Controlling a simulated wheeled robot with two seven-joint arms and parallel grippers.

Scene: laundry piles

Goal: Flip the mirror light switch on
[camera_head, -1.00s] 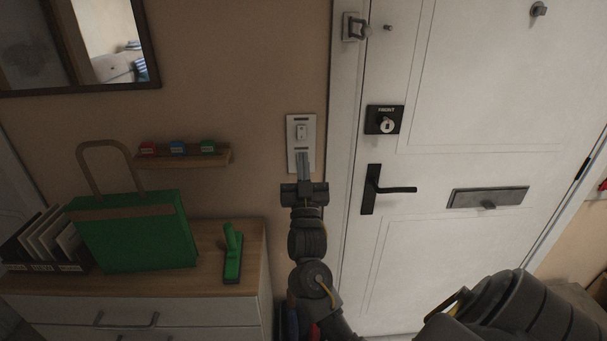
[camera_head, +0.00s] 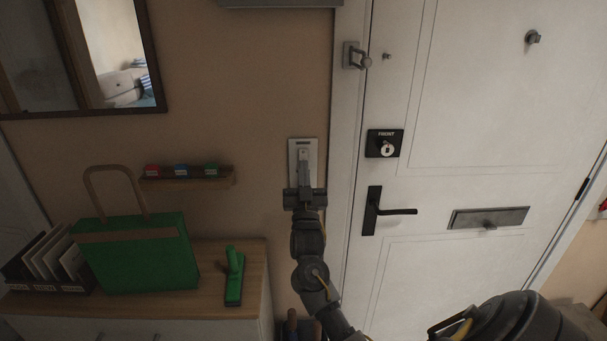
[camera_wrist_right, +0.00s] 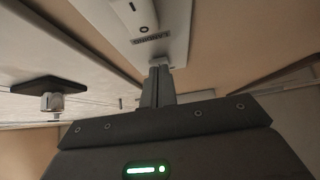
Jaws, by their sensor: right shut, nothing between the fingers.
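The white switch plate (camera_head: 294,148) is on the tan wall, just left of the door frame. My right gripper (camera_head: 303,158) is in front of it, with its narrow fingers shut and empty. In the head view the fingers cover the middle of the plate, where the rocker is. In the right wrist view the shut fingertips (camera_wrist_right: 159,70) are at the near end of the plate (camera_wrist_right: 178,30), by a small pale part. I cannot tell whether the fingertips touch the switch. The left gripper is not in view.
The white door (camera_head: 480,110) with its black handle (camera_head: 395,211) is right of the plate. A mirror (camera_head: 163,60) and a small shelf (camera_head: 215,181) are on the wall to the left.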

